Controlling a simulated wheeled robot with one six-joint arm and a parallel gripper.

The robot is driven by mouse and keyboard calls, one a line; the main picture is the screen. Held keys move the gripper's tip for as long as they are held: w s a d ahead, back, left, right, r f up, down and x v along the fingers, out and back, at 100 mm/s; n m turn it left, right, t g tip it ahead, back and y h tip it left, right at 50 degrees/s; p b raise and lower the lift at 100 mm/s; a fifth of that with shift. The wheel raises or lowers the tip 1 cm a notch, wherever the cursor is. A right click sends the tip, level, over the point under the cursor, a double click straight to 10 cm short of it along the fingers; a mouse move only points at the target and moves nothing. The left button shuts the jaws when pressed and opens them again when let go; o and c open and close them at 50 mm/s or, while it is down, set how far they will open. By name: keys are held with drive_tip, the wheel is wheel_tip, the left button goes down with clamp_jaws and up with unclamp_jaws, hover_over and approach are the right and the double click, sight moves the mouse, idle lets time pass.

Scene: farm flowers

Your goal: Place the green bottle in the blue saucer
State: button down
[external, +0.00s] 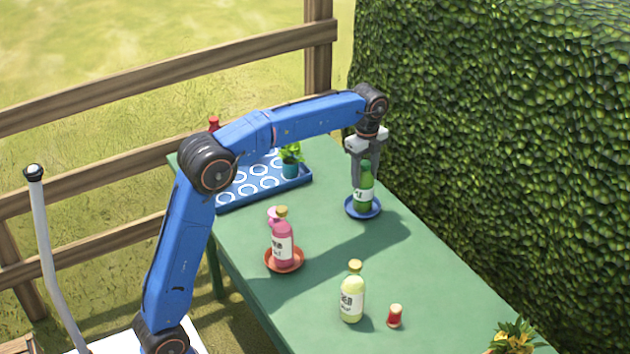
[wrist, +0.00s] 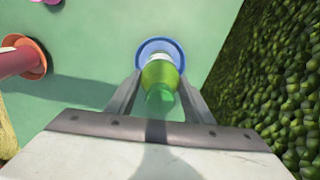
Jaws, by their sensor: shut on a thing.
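The green bottle (external: 364,192) has a white label and is upright at the blue saucer (external: 363,213), near the hedge side of the table. My gripper (external: 363,172) is above the saucer, pointing down, with its fingers shut on the upper part of the bottle. In the wrist view the green bottle (wrist: 160,76) is between my two fingers (wrist: 158,92), and the blue saucer (wrist: 177,48) shows around and beyond its base. The bottle's base lies within the saucer's outline. I cannot tell whether it touches the saucer.
A pink bottle (external: 283,247) stands on an orange saucer (external: 285,265). A pale yellow bottle (external: 352,298) and a small red-and-white item (external: 395,316) stand nearer. A blue tray (external: 263,191) holds a potted plant (external: 291,160). The hedge (external: 500,150) borders the table (external: 415,268).

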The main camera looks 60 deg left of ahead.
drive_tip(key=c, duration=0.9)
unclamp_jaws()
drive_tip(key=shift+f, duration=0.1)
wheel_tip(320, 180, up, 12)
